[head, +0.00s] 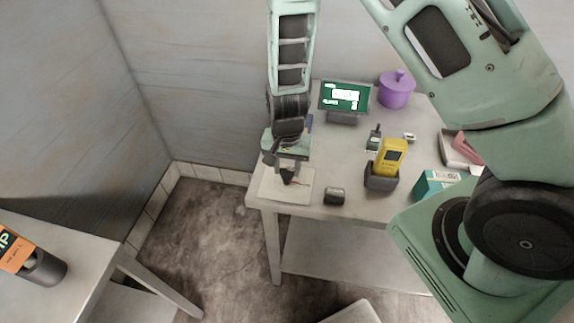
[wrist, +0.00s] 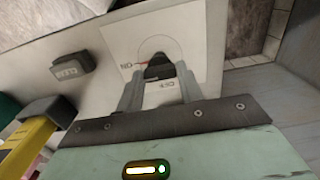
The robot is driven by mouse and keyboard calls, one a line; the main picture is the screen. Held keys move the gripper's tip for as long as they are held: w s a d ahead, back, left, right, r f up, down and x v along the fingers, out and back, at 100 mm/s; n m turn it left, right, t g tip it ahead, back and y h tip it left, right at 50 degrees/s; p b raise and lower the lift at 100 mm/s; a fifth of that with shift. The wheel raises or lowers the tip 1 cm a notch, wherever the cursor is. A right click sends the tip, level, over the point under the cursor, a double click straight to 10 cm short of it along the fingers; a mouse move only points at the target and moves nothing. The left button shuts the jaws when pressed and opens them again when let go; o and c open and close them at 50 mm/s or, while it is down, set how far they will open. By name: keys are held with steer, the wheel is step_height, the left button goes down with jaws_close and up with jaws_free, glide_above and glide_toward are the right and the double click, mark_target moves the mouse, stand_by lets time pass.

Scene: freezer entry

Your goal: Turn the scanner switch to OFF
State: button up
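The scanner switch is a dark knob (wrist: 158,66) on a white plate (wrist: 190,35) with a printed circle. A red mark shows on the knob's left side, towards a label that looks like ON; an OFF label lies nearer my gripper. In the head view the plate (head: 268,184) lies on the table's front left corner. My gripper (wrist: 160,70) points down at the plate, its fingers apart on either side of the knob. I cannot tell whether the fingers touch the knob.
A small dark labelled block (head: 334,195) and a yellow scanner (head: 391,155) in a dark holder (head: 381,180) stand to the right. Behind are a green-screened monitor (head: 344,98) and a purple pot (head: 396,90). Another table (head: 80,250) stands at left.

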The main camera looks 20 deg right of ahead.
steer(key=c, duration=0.4)
steer(key=shift+o, duration=0.2)
steer(key=shift+n, duration=0.4)
steer(key=n+b, duration=0.1)
steer(key=n, duration=0.2)
steer(key=shift+n, duration=0.4)
steer(key=n+b, duration=0.1)
steer(key=n, duration=0.2)
steer(key=shift+n, duration=0.3)
steer(key=n+b, duration=0.1)
steer(key=n, duration=0.4)
steer(key=shift+b, duration=0.3)
steer(key=shift+n, duration=2.4)
